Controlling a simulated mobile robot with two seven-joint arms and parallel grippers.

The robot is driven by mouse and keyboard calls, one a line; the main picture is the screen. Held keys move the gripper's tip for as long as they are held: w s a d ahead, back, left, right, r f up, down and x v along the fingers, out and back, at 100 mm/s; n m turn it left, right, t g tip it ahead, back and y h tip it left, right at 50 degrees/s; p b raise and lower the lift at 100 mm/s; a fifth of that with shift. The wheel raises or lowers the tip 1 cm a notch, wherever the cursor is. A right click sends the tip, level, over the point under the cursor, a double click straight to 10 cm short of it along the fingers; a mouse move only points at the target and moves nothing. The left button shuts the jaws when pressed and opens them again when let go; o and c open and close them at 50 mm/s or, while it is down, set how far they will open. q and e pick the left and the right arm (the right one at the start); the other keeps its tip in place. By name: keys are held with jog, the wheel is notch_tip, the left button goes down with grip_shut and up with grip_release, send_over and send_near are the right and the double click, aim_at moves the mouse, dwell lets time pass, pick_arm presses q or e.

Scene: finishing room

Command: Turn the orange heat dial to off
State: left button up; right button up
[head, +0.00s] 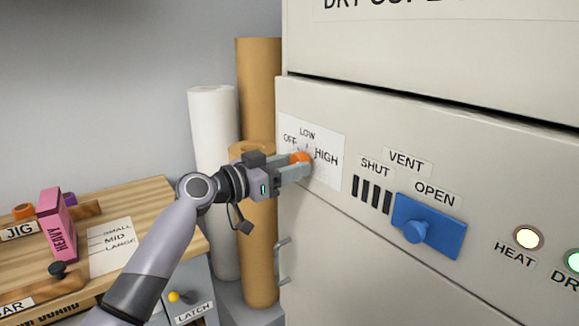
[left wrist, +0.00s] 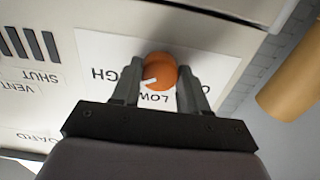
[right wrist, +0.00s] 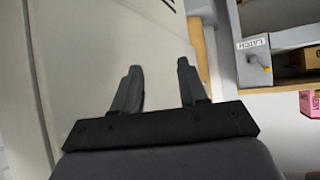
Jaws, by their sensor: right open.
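The orange heat dial (head: 300,158) sits on a white label on the cabinet front, with OFF to its upper left, LOW above and HIGH to its right. In the left wrist view the dial (left wrist: 161,70) appears upside down; its white pointer line aims between LOW and HIGH, nearer HIGH. The fingers partly hide the dial in the head view. My right gripper (right wrist: 161,85) is open and empty, beside the pale cabinet face.
Right of the dial are vent slots (head: 372,195) and a blue vent slider (head: 428,226). A lit heat lamp (head: 528,237) is farther right. Paper rolls (head: 212,130) stand left of the cabinet.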

pick_arm(q)
jog(key=shift+n, duration=0.3)
jog(key=n+p, duration=0.7)
jog(key=n, duration=1.6)
jog(key=shift+s+r+p, duration=0.1)
jog(key=shift+p, duration=0.2)
jog(key=shift+n, duration=0.3)
jog(key=o, duration=1.1)
jog(key=shift+c, duration=0.2)
